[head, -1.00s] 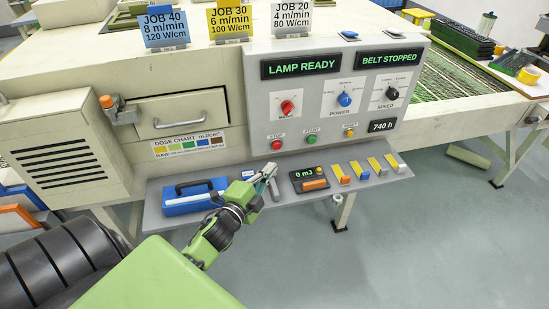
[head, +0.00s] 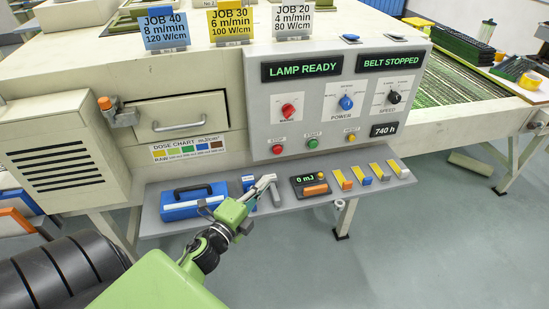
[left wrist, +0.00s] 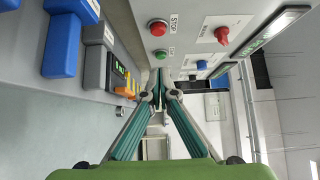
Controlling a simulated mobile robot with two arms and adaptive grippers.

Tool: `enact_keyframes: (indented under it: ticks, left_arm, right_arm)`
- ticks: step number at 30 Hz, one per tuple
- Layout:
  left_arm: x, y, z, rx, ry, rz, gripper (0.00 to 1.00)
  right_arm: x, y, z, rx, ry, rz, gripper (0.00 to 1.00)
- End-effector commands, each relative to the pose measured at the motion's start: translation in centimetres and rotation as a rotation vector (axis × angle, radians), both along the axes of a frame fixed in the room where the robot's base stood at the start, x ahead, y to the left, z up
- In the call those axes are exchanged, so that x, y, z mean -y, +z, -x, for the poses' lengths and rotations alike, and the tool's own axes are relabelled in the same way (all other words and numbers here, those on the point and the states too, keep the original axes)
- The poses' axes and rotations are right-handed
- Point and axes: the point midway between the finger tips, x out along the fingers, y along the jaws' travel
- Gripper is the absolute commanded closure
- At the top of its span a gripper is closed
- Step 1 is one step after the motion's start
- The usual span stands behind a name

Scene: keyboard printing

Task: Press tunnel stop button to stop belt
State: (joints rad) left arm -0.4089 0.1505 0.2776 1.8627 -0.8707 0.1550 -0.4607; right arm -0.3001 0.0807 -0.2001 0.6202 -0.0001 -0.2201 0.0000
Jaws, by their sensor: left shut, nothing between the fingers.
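The red stop button (head: 277,149) is at the lower left of the grey control panel (head: 262,112). In the left wrist view the red stop button (left wrist: 157,28) sits beside its STOP label, above the green button (left wrist: 161,54). The panel's right display (head: 389,62) reads BELT STOPPED. My left gripper (head: 271,181) is shut and empty, just below and apart from the stop button, over the shelf. In the left wrist view the gripper's fingers (left wrist: 163,90) meet at their tips, clear of the red button. My right gripper is not in view.
The shelf (head: 220,217) under the panel holds a blue case (head: 193,203), a dose meter (head: 309,187) and several small coloured blocks. A green button (head: 312,143) and a yellow button (head: 351,139) lie right of the stop button. The mesh belt (head: 455,97) is at right.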

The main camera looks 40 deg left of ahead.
Motion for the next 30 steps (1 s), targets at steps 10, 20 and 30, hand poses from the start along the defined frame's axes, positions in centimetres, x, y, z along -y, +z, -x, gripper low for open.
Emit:
enact_keyframes:
  ticks: [10,20,30]
  left_arm:
    - [-0.6,0.3,-7.1,0.003,0.0,-0.001,1.0]
    - [-3.2,0.1,-10.5,0.0,0.0,-0.001,1.0]
    - [-3.7,0.1,-10.8,0.001,-0.001,0.0,1.0]
  right_arm:
    - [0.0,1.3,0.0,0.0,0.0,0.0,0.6]
    - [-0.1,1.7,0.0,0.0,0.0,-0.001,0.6]
    - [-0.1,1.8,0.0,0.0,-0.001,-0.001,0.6]
